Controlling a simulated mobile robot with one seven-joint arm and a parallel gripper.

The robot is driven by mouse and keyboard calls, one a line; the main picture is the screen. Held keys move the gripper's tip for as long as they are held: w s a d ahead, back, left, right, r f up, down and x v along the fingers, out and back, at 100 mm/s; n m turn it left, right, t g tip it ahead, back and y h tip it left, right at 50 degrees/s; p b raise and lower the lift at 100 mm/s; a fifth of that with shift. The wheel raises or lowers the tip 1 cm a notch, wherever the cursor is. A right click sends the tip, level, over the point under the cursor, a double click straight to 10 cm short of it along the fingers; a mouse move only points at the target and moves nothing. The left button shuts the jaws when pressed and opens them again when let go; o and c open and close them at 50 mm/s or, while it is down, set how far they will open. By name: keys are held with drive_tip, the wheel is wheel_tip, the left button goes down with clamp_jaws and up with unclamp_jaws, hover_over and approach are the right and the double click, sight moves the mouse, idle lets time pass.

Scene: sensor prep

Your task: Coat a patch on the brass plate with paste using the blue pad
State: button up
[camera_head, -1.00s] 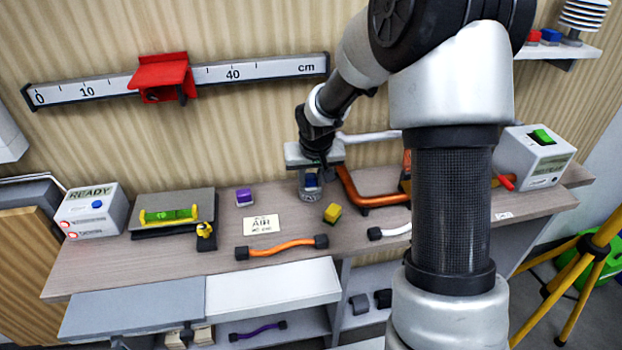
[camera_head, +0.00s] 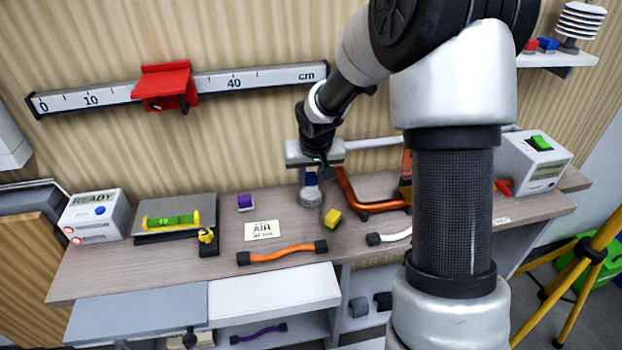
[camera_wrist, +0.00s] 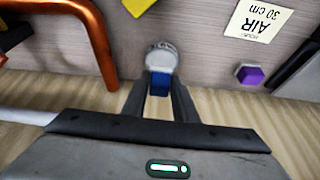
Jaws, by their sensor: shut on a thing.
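My gripper (camera_head: 311,171) is shut on the blue pad (camera_head: 311,179), over the workbench. In the wrist view the blue pad (camera_wrist: 159,85) sits between the two dark fingers (camera_wrist: 158,96). A small clear round jar (camera_head: 311,197) stands just under the pad; its pale top also shows in the wrist view (camera_wrist: 161,56). The pad appears at or just above the jar's mouth; I cannot tell whether they touch, or whether paste is on the pad. I cannot pick out the brass plate for certain; my arm hides part of the bench's right side.
A yellow block (camera_head: 332,218) lies near the jar. A copper-coloured bent tube (camera_head: 372,206) is close on the right. A purple block (camera_head: 245,202), an AIR card (camera_head: 263,231) and an orange handle (camera_head: 282,252) lie left and in front. A ruler rail (camera_head: 225,82) is on the wall.

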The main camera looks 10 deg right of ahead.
sight(310, 172)
drive_tip(key=shift+r+p, duration=1.4)
drive_tip(key=shift+r, duration=0.9)
drive_tip(key=shift+f, duration=0.1)
